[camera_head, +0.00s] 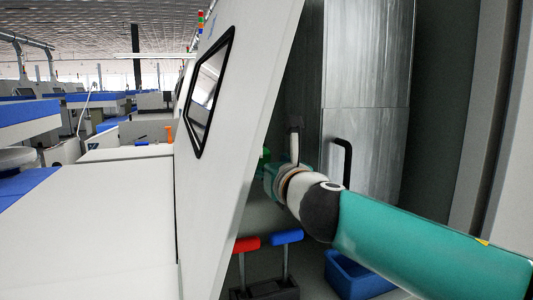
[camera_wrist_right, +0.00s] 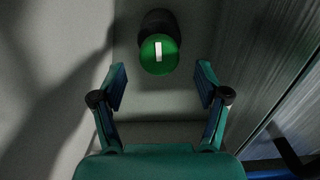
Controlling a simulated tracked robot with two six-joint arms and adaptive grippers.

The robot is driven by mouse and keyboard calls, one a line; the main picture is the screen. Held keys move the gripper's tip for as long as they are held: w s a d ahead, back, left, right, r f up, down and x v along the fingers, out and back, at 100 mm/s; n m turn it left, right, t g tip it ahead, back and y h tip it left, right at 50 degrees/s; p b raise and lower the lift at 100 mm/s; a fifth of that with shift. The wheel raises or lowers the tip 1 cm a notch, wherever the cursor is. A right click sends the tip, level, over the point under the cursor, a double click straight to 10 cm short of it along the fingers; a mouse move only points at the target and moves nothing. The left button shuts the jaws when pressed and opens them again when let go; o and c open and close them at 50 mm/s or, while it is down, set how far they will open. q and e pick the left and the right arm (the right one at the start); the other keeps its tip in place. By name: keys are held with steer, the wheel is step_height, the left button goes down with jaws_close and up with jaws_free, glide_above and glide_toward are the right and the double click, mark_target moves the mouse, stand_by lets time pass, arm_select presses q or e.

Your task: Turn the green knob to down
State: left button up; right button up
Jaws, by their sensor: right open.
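The green knob (camera_wrist_right: 158,55) is round, with a white bar mark that stands nearly upright in the right wrist view. It sits on a grey panel below a dark round part. My right gripper (camera_wrist_right: 160,82) is open, with one finger on each side and slightly below the knob; nothing is between the fingers. In the head view my right gripper (camera_head: 270,172) reaches in behind the slanted white panel, and a small part of the green knob (camera_head: 265,153) shows by its tip. My left gripper is not in view.
The slanted white panel (camera_head: 225,120) with a dark window stands left of my right arm. A black handle (camera_head: 345,160) is on the metal door behind. Red (camera_head: 246,244) and blue (camera_head: 287,237) handles and a blue bin (camera_head: 350,278) are below.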

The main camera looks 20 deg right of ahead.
mark_target(261, 159)
steer(key=w+p, duration=0.1)
steer(key=w, duration=0.4)
steer(key=shift+a, duration=0.15)
